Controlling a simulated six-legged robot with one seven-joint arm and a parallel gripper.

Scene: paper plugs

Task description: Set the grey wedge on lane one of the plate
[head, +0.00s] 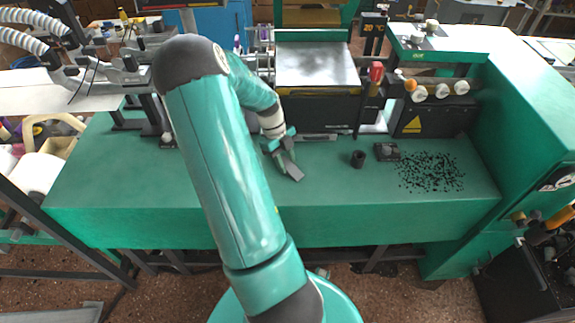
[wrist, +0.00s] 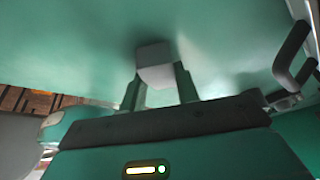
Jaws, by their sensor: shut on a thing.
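A small grey wedge (wrist: 154,64) is between the two fingertips of my gripper (wrist: 158,86) in the wrist view. The fingers are shut on it, one on each side, and its far end sticks out past the tips. In the head view my gripper (head: 285,158) is low over the green bench top, right of my arm's large link, with the grey wedge (head: 292,171) at its end. I cannot tell whether the wedge touches the bench. A flat metal plate (head: 316,66) lies on the machine behind my gripper. No lane marks can be made out on it.
Right of my gripper on the green bench (head: 335,205) stand a small dark cup (head: 358,159) and a dark box (head: 387,152). Black bits (head: 431,172) are scattered farther right. A dark control box with knobs (head: 432,117) stands behind them. The bench front is clear.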

